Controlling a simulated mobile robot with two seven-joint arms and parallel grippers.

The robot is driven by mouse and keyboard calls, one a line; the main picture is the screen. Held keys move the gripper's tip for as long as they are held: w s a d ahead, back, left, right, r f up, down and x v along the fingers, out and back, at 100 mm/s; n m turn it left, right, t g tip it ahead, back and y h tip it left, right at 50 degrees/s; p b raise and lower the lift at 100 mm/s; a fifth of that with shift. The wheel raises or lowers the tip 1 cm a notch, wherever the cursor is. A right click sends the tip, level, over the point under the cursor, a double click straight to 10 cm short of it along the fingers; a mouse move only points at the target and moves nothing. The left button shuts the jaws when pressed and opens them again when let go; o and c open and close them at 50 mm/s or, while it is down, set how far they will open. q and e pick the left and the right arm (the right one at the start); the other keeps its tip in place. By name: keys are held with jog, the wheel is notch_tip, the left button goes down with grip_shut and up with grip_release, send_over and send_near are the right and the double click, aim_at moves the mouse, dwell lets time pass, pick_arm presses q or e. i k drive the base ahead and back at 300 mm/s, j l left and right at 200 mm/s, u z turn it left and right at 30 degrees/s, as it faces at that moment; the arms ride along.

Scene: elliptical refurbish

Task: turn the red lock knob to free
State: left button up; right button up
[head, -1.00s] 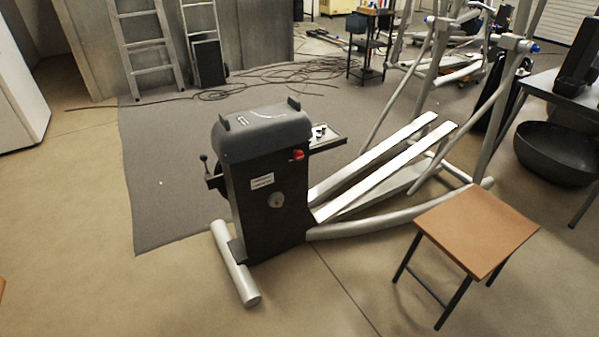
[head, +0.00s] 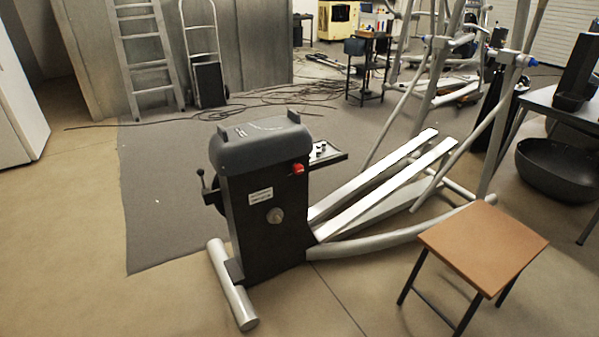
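The red lock knob (head: 298,168) is on the upper right part of the side face of the black elliptical housing (head: 262,240), just below its grey top cover (head: 258,142). The knob is small here, and I cannot tell which way it is turned. A round grey hub (head: 274,215) and a white label (head: 261,195) are lower on the same face. Neither of my grippers is in the head view.
A wooden-topped stool (head: 482,246) stands at the front right. The pedal rails (head: 390,180) run back to the right from the housing. A small tray (head: 328,155) sits behind the knob. Floor in front of the housing is clear.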

aim_at(298, 168)
jog(key=i+l+u, duration=0.25)
jog(key=i+l, duration=0.45)
jog(key=l, duration=0.1)
